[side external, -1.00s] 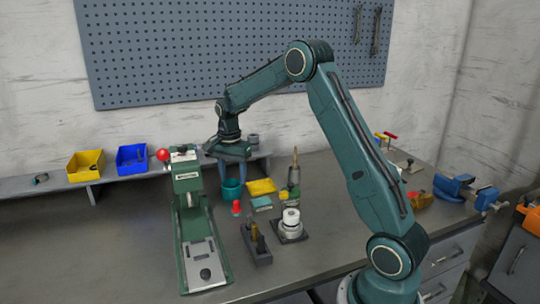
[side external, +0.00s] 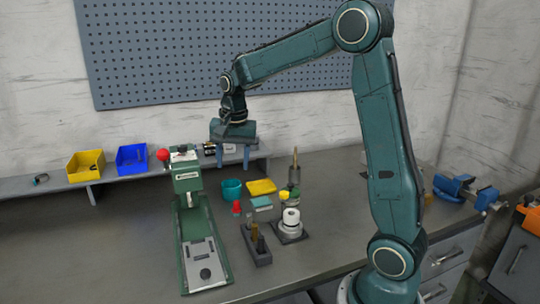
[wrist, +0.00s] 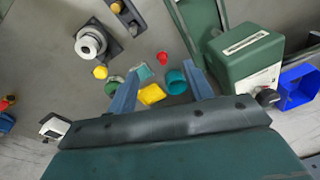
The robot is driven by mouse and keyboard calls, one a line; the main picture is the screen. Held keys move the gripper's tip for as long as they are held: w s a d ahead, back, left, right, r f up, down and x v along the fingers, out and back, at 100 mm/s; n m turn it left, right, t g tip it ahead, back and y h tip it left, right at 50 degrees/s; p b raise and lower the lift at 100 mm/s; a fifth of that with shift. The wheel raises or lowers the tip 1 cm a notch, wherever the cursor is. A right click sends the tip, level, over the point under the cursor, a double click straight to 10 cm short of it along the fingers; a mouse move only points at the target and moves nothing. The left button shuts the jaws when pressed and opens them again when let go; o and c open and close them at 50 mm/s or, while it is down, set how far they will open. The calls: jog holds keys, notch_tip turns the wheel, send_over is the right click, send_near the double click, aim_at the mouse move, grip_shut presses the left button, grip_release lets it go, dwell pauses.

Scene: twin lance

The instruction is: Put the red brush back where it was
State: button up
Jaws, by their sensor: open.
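A small red piece (side external: 236,207) stands on the bench just in front of a teal cup (side external: 231,189). It also shows in the wrist view (wrist: 162,58), beside the cup (wrist: 176,82). It may be the red brush, but it is too small to make out bristles. My gripper (side external: 233,164) is open and points down, well above the cup. In the wrist view, the cup, the red piece and a yellow pad (wrist: 151,94) appear in the space between the spread fingers (wrist: 162,67). Nothing is held.
A green press (side external: 188,185) with a red knob stands left of the cup. A yellow pad, a white roll on a stand (side external: 291,218) and a dark block with pegs (side external: 256,245) stand to the right and front. Yellow (side external: 86,165) and blue bins (side external: 132,158) sit on the back shelf.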

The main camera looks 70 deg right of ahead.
jog(key=s+a+r+n+t, duration=0.2)
jog(key=s+a+r+n, duration=0.45)
jog(key=s+a, duration=0.4)
jog(key=s+a+f+n+t, duration=0.1)
jog(key=s+n, duration=0.5)
jog(key=s, duration=0.7)
jog(key=shift+a+f+t+y, duration=0.3)
jog(key=shift+a+t, duration=0.4)
jog(key=shift+a, duration=0.25)
